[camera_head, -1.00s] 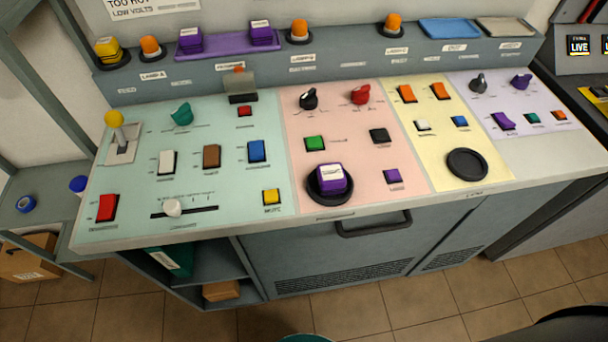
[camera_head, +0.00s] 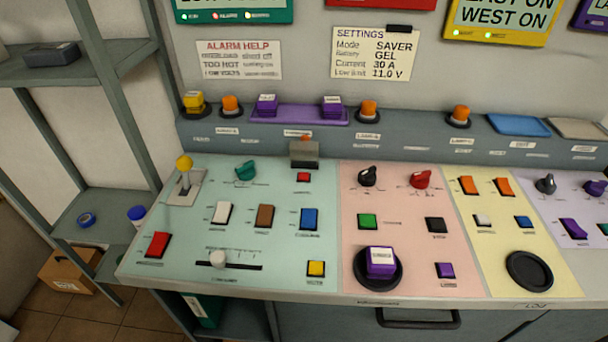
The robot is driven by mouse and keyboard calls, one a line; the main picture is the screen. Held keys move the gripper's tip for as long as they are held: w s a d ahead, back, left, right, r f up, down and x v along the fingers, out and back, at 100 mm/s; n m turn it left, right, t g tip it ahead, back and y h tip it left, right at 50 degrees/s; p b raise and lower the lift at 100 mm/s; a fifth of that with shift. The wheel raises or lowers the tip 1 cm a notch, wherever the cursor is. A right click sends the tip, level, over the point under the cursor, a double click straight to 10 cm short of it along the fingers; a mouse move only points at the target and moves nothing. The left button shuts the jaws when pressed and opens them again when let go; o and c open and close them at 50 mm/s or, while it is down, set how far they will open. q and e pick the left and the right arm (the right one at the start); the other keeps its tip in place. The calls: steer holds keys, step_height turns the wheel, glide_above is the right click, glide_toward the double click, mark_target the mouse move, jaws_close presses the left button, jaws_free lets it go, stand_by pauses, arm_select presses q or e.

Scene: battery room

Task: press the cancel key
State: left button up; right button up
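The control desk carries several coloured keys, and their small labels are too blurred for me to tell which one is the cancel key. The teal panel (camera_head: 200,270) holds a red key (camera_head: 157,244), a white key (camera_head: 221,213), a brown key (camera_head: 264,216), a blue key (camera_head: 309,219), a yellow key (camera_head: 316,268) and a small red key (camera_head: 303,177) under a raised grey cover (camera_head: 304,155). The pink panel holds a green key (camera_head: 367,221), a black key (camera_head: 436,225) and a purple key (camera_head: 445,270). Neither gripper is in view.
A purple block (camera_head: 380,262) sits in a dark round holder on the pink panel. A yellow-topped lever (camera_head: 184,165) and a slider knob (camera_head: 218,258) stand up from the teal panel. The yellow panel has an empty dark ring (camera_head: 529,271). Shelves (camera_head: 75,68) stand at left.

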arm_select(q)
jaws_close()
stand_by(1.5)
